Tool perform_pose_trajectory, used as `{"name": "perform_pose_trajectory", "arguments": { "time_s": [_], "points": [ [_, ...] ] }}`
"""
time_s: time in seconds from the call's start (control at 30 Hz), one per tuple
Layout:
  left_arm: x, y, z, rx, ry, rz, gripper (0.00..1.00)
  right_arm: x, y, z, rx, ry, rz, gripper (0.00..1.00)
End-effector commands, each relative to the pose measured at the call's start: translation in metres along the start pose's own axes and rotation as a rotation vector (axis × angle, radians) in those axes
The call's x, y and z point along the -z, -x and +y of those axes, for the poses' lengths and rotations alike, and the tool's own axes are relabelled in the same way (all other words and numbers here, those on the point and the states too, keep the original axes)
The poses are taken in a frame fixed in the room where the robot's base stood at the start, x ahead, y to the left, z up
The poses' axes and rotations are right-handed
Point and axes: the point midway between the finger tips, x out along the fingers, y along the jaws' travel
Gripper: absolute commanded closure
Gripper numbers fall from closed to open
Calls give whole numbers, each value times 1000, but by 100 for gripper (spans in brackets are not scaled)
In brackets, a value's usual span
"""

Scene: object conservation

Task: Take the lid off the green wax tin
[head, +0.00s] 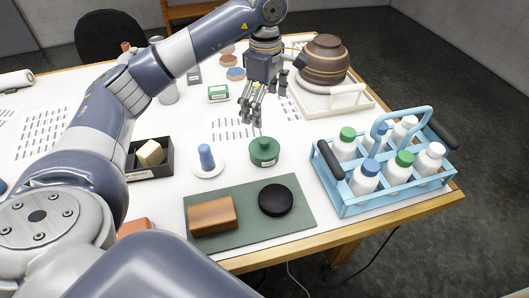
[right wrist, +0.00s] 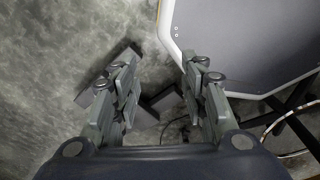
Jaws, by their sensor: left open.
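The green wax tin (head: 264,153) stands on the white table, right of centre in the head view. Its round lid with a small knob is on it, and a pale label shows on its front. My left gripper (head: 251,118) hangs above and behind the tin, fingers pointing down, open and empty, apart from the tin. My right gripper (right wrist: 160,95) shows in the right wrist view with its fingers spread and nothing between them, over the grey floor. The right gripper is not seen in the head view.
A green mat (head: 250,226) with a wooden block (head: 212,216) and a black round pad (head: 275,199) lies in front of the tin. A blue bottle carrier (head: 350,205) stands right. A blue-topped piece on a white dish (head: 208,169) stands left. A brown striped pot (head: 326,60) is behind.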

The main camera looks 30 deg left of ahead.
Motion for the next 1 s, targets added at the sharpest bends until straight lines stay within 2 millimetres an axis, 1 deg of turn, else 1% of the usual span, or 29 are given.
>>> {"name": "perform_pose_trajectory", "arguments": {
  "time_s": [0.03,0.1,0.2,0.27,0.4,0.5,0.67,0.77,0.9,1.0],
  "points": [
    [0,-12,0,0,0,0,0,-3,-12,1,-1,1,-3,60],
    [0,-20,0,0,0,0,0,-3,-20,2,-3,1,-3,60],
    [0,-24,0,1,0,0,0,-1,-21,3,-4,1,0,60],
    [0,-29,0,3,1,1,0,2,-19,3,-4,1,4,60],
    [1,-49,-1,6,1,2,0,9,-10,4,-5,1,15,60],
    [0,-64,0,5,1,0,0,10,-6,4,-5,1,18,60],
    [1,-76,0,2,0,1,0,10,-4,4,-4,0,18,60],
    [2,-83,0,4,1,0,0,11,3,3,-3,0,17,60],
    [4,-101,2,6,1,1,0,12,18,1,-1,-1,17,60],
    [4,-117,2,5,1,0,0,12,23,0,0,-2,16,60]
  ]
}}
